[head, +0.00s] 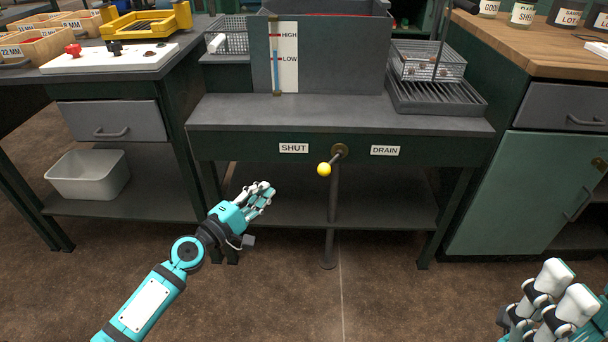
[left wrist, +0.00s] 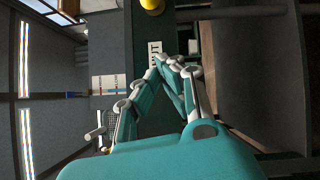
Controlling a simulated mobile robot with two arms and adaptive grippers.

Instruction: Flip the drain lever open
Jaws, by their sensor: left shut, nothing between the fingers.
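The drain lever (head: 334,159) has a yellow ball knob (head: 324,169) and sits on a brass pivot on the bench's front rail, between the SHUT label (head: 293,148) and the DRAIN label (head: 385,150). Its knob end points down and slightly toward the SHUT side. My left gripper (head: 266,190) is shut and empty, below and left of the knob, apart from it. In the left wrist view, the closed fingertips (left wrist: 172,62) show near the SHUT label, with the yellow knob (left wrist: 152,5) at the top edge. My right gripper (head: 560,290) is partly in view at lower right, away from the lever.
A grey tank (head: 335,60) with a HIGH/LOW gauge (head: 284,58) stands on the bench. A vertical pipe (head: 331,220) runs below the lever past a lower shelf (head: 390,212). Green cabinets (head: 510,190) stand right. The floor in front is clear.

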